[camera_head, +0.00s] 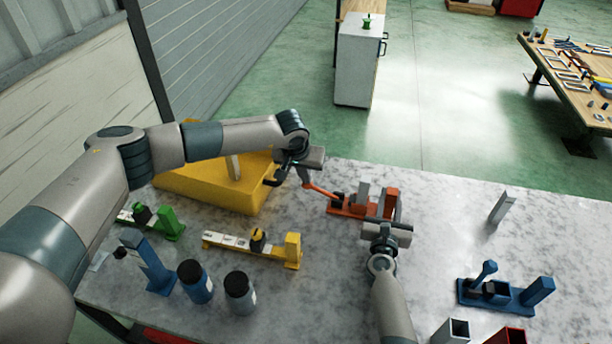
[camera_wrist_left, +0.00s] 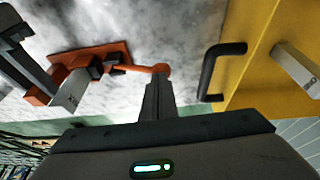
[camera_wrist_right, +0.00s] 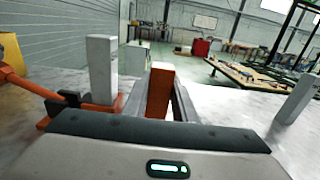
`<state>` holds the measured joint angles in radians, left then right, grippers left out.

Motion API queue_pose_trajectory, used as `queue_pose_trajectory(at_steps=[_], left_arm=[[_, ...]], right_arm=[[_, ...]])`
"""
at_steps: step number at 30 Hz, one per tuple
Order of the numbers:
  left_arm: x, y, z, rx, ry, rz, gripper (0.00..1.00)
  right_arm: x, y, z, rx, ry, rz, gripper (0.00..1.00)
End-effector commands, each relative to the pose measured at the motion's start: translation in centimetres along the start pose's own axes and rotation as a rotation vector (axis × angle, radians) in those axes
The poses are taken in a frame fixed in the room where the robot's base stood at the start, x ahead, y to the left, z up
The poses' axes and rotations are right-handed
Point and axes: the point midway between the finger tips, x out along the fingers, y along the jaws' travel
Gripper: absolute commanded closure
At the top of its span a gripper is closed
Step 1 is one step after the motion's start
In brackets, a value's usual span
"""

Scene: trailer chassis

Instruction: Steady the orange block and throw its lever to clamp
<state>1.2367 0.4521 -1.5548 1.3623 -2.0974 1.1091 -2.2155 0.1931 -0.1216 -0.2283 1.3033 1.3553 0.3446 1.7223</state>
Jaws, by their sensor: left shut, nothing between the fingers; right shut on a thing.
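The orange block (camera_head: 345,208) is a toggle-clamp fixture on the marble table, with a grey upright piece (camera_head: 363,190) on it. Its orange lever (camera_head: 322,191) points left, low and nearly flat; it also shows in the left wrist view (camera_wrist_left: 140,68). My left gripper (camera_head: 303,178) is shut and empty. Its closed fingertips (camera_wrist_left: 158,82) are at the lever's rounded end, seemingly touching it; exact contact is unclear. My right gripper (camera_head: 391,212) is shut on the orange end post of the block, which stands between its fingers in the right wrist view (camera_wrist_right: 160,92).
A yellow box (camera_head: 205,188) with a black handle (camera_wrist_left: 215,70) stands close to my left gripper. Yellow (camera_head: 250,247), green (camera_head: 150,222) and blue (camera_head: 500,292) clamp fixtures and two dark-capped bottles stand nearer. A grey upright piece (camera_head: 502,207) stands right; marble around it is clear.

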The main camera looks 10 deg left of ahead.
Motion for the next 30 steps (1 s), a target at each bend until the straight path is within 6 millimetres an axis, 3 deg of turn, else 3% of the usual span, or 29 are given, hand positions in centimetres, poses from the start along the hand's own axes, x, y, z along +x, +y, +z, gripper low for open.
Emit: queue_pose_trajectory(at_steps=[30], left_arm=[[-2.3,0.4,-0.8,0.001,0.002,0.000,1.00]], right_arm=[[0.0,0.0,0.0,0.000,0.000,0.001,1.00]])
